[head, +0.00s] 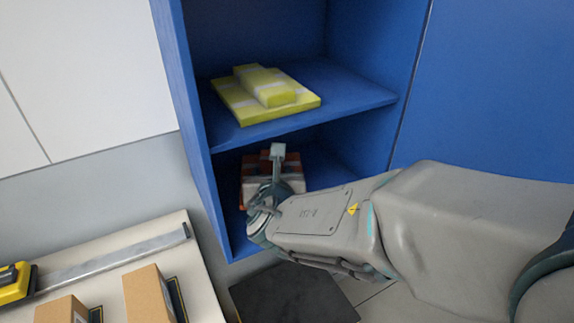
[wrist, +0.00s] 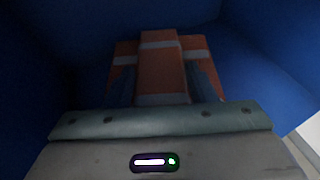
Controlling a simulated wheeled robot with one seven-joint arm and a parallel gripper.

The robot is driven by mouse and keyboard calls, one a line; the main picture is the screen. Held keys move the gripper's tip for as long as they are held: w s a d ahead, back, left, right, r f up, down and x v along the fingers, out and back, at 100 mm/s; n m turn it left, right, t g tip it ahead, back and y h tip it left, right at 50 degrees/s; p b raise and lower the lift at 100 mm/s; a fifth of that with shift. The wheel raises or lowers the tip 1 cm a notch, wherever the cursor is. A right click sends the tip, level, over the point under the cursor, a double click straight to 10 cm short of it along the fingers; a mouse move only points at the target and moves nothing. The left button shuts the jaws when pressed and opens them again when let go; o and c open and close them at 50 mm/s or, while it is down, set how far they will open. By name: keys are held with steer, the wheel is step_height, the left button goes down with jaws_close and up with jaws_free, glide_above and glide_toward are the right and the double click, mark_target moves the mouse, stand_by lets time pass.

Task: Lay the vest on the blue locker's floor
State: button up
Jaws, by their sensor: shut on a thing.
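The orange vest (head: 290,173) with pale bands is in the lower compartment of the blue locker (head: 186,110), below the shelf. It also shows in the wrist view (wrist: 160,70), folded, between my gripper's fingers. My gripper (head: 274,172) reaches into that compartment and is shut on the vest; my wrist hides part of the vest in the head view. A bit of the locker's floor (head: 238,238) shows at the front left. I cannot tell whether the vest touches the floor.
A folded yellow vest stack (head: 265,92) lies on the locker's shelf (head: 345,92) above my gripper. A table (head: 180,220) at lower left holds cardboard boxes (head: 148,292) and a yellow tool (head: 14,284). A dark mat-like slab (head: 295,295) lies before the locker.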

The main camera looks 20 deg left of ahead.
steer(key=shift+w+a, duration=0.3)
steer(key=shift+w, duration=0.15)
steer(key=shift+d+f+b, duration=0.15)
steer(key=shift+f+b, duration=0.9)
steer(key=shift+f, duration=0.65)
steer(key=shift+f, duration=0.2)
steer(key=o, duration=1)
steer(key=shift+r, duration=0.1)
